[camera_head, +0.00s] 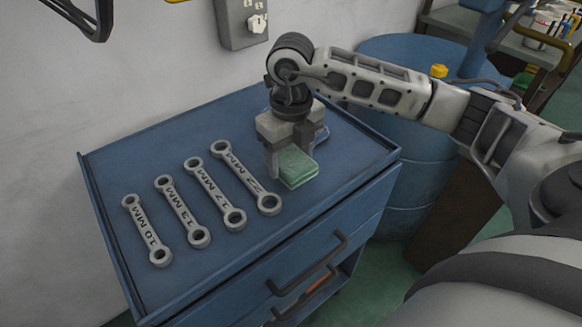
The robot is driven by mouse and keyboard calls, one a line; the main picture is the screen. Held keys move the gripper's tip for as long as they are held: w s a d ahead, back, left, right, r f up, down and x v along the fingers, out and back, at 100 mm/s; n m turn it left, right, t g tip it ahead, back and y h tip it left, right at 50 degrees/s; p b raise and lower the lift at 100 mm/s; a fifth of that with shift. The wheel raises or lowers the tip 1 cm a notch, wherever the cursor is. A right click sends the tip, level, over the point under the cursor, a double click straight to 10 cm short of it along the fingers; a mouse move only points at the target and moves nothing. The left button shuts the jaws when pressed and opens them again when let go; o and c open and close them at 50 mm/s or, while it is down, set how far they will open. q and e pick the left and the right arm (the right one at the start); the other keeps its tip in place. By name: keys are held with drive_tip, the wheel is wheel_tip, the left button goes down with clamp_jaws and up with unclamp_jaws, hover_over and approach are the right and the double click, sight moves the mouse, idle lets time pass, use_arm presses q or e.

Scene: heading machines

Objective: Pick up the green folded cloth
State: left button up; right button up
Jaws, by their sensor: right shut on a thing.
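The green folded cloth (297,168) lies at the right part of the blue cabinet top (137,184), to the right of the wrenches. My right gripper (287,158) points down over it and is shut on the cloth, its fingers covering the cloth's left and back parts. I cannot tell whether the cloth is clear of the surface. My left gripper is not in view.
Several wrenches, including the 22 MM one (246,179) and the 10 MM one (147,230), lie in a row on the cabinet top. A blue drum (416,160) stands right of the cabinet. A grey wall box (243,22) hangs behind. Drawer handles (308,264) jut out in front.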

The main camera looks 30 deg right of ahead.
drive_tip(key=s+a+r, duration=0.1)
drive_tip(key=r, duration=0.1)
drive_tip(key=s+a+r, duration=0.1)
drive_tip(key=r, duration=0.1)
drive_tip(key=s+a+r, duration=0.1)
drive_tip(key=s+r, duration=0.1)
drive_tip(key=shift+s+a, duration=0.1)
drive_tip(key=s+a+r, duration=0.3)
drive_tip(key=s+a, duration=0.2)
drive_tip(key=s, duration=0.2)
drive_tip(key=shift+r+b, duration=0.2)
drive_tip(key=shift+b, duration=0.1)
drive_tip(key=shift+o, duration=0.6)
